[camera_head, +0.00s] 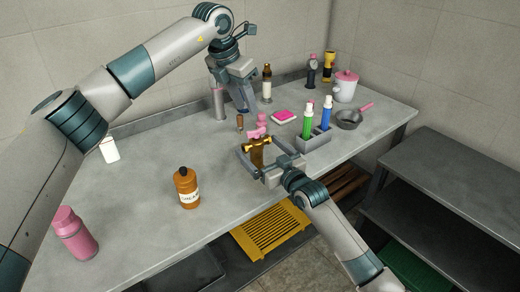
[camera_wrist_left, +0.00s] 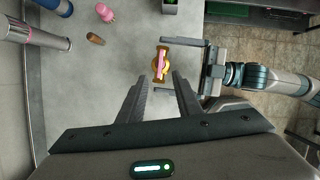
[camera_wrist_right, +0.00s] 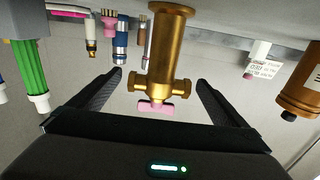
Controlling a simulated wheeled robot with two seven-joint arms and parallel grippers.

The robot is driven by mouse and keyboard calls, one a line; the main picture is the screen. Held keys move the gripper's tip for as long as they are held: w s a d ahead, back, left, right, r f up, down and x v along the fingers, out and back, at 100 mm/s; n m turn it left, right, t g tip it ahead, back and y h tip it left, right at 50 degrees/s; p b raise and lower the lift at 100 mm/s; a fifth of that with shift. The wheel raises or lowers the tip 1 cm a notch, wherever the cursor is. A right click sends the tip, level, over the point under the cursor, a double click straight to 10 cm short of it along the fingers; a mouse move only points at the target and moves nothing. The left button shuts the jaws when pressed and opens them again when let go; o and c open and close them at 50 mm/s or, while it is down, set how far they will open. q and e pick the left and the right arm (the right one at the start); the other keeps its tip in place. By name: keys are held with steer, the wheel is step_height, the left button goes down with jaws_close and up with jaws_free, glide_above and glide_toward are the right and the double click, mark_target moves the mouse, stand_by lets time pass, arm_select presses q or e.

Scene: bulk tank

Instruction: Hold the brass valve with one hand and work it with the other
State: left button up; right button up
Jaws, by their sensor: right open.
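The brass valve (camera_head: 257,158) stands upright on the grey bench, with a pink handle (camera_head: 256,133) on top. My right gripper (camera_head: 256,145) is open, with its fingers on either side of the valve. In the right wrist view the brass body (camera_wrist_right: 168,55) is between the spread fingers, with gaps on both sides. My left gripper (camera_head: 244,108) is open and empty, above and behind the valve. In the left wrist view its fingers point down towards the valve (camera_wrist_left: 161,66), whose pink handle lies across the top.
A brown bottle (camera_head: 187,188) and a pink bottle (camera_head: 75,234) stand at the left. A grey caddy (camera_head: 313,143) with green and blue bottles is right of the valve. The left bench is mostly clear.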

mark_target(254, 130)
steer(key=shift+w, duration=0.1)
arm_select(q)
steer(key=shift+c, duration=0.3)
arm_select(e)
steer(key=c, duration=1.4)
arm_select(q)
steer(key=shift+s+a+r+m+h, duration=0.1)
steer(key=shift+a+r+m+h, duration=0.2)
steer(key=shift+a+r+m, duration=0.35)
steer(key=shift+a+r+m+h, duration=0.3)
steer(key=shift+r+m, duration=0.2)
steer(key=shift+m, duration=0.35)
steer(key=shift+c, duration=0.2)
arm_select(e)
steer(key=shift+o, duration=0.2)
arm_select(q)
steer(key=x, duration=1.2)
steer(key=shift+s+a+f, duration=0.1)
steer(key=shift+s+f, duration=0.05)
steer(key=shift+s, duration=0.05)
jaws_close()
